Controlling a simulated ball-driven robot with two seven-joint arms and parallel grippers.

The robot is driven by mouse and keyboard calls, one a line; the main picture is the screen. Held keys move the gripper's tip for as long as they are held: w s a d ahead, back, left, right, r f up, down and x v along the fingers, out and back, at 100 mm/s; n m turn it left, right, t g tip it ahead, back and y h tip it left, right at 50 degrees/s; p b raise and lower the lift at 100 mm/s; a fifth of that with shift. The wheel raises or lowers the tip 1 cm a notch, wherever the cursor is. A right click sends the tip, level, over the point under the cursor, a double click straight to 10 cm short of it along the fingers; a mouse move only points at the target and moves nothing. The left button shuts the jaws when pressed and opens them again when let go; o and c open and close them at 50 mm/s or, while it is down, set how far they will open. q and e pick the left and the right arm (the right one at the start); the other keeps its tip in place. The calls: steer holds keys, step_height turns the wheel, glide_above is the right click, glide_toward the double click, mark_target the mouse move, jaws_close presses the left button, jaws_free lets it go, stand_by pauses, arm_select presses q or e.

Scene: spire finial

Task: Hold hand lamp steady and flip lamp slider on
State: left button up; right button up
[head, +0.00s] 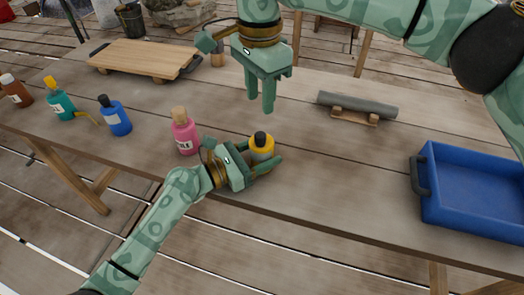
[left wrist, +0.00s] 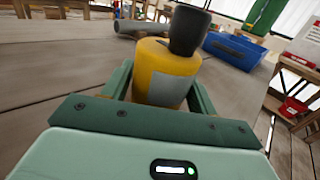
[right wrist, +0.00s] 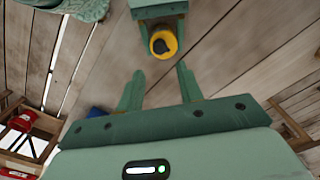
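The hand lamp appears to be the yellow cylinder with a black top (head: 263,148), standing on the workbench near its front edge. It also shows in the left wrist view (left wrist: 165,75) with a grey patch facing the camera, and from above in the right wrist view (right wrist: 163,43). My left gripper (head: 262,163) has a finger on each side of its body, and the body fills the gap. My right gripper (head: 261,108) hangs above and behind the lamp, fingers pointing down, apart and empty. I cannot make out the slider.
A pink bottle (head: 184,137) stands just left of my left gripper, with blue (head: 116,118), teal and brown bottles beyond. A blue tray (head: 470,190) sits at the right. A grey cylinder (head: 357,104) rests on a wooden cradle behind. A wooden board (head: 145,57) lies far left.

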arm_select(q)
steer(key=c, duration=0.6)
arm_select(e)
steer(key=shift+c, duration=0.3)
steer(key=shift+f, duration=0.1)
steer(key=c, duration=0.5)
steer(key=s+a+f+m+g+y, duration=0.1)
steer(key=s+a+f+y, duration=0.1)
steer(key=s, duration=0.1)
steer(key=s+a+f+m+g+y, duration=0.2)
steer(key=s+a+f+y, duration=0.1)
steer(key=shift+f+g, duration=0.3)
jaws_close()
steer(key=s+d+f+m+t+y, duration=0.1)
steer(key=d+f+m+t+y, duration=0.2)
steer(key=m, duration=0.9)
steer(key=s+d+f+m+t+y, duration=0.1)
steer(key=d+f+m+t+y, duration=0.2)
steer(key=d+m+y, duration=0.6)
steer(key=d+m+t, duration=0.1)
steer(key=d+m, duration=0.1)
steer(key=m, duration=0.1)
steer(key=shift+s+y, duration=0.15)
steer(key=shift+y, duration=0.15)
steer(key=shift+f, duration=0.1)
